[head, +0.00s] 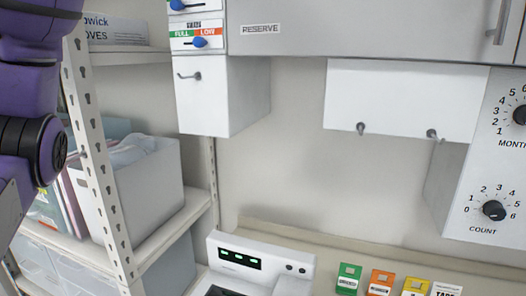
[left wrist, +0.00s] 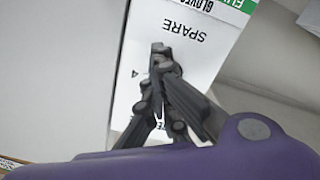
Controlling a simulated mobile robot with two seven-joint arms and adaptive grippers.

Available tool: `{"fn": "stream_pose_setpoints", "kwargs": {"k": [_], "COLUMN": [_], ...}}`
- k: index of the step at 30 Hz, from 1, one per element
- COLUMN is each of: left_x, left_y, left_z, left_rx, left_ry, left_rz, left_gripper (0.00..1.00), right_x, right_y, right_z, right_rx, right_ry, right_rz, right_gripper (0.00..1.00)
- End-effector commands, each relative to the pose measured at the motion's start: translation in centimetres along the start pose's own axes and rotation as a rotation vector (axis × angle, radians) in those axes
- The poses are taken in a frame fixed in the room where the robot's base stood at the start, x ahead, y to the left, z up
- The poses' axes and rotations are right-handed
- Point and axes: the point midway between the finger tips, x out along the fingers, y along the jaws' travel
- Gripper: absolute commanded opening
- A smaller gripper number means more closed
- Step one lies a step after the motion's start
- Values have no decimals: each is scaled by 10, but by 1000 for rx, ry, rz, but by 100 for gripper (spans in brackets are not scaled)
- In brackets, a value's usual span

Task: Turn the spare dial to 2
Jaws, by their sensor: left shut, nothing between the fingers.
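Whether the fingertips touch anything is unclear. In the head view only my purple left arm shows at the left edge; neither gripper is visible there. My right gripper is in neither view.
The head view shows a COUNT dial (head: 494,210) and a MONTH dial (head: 519,115) on the right cabinet. Blue sliders (head: 199,42) sit at upper left. A shelf with a white bin (head: 150,190) stands at left. A device with a green display (head: 240,259) is below.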

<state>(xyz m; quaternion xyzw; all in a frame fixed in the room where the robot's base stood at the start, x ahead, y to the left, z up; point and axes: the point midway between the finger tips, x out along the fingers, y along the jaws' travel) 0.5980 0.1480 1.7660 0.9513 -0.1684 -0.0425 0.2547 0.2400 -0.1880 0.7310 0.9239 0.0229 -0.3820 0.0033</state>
Motion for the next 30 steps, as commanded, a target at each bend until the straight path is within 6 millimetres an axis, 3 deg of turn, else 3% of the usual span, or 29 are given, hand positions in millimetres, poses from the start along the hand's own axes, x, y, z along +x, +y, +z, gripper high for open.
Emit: {"fn": "stream_pose_setpoints", "kwargs": {"k": [30], "left_x": [5], "left_y": [-18], "left_z": [4], "left_rx": [-4], "left_ry": [-9], "left_rz": [-12], "left_gripper": [0], "right_x": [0], "right_y": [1], "right_z": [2], "right_rx": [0], "right_ry": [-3], "right_rz": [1], "right_gripper": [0]}}
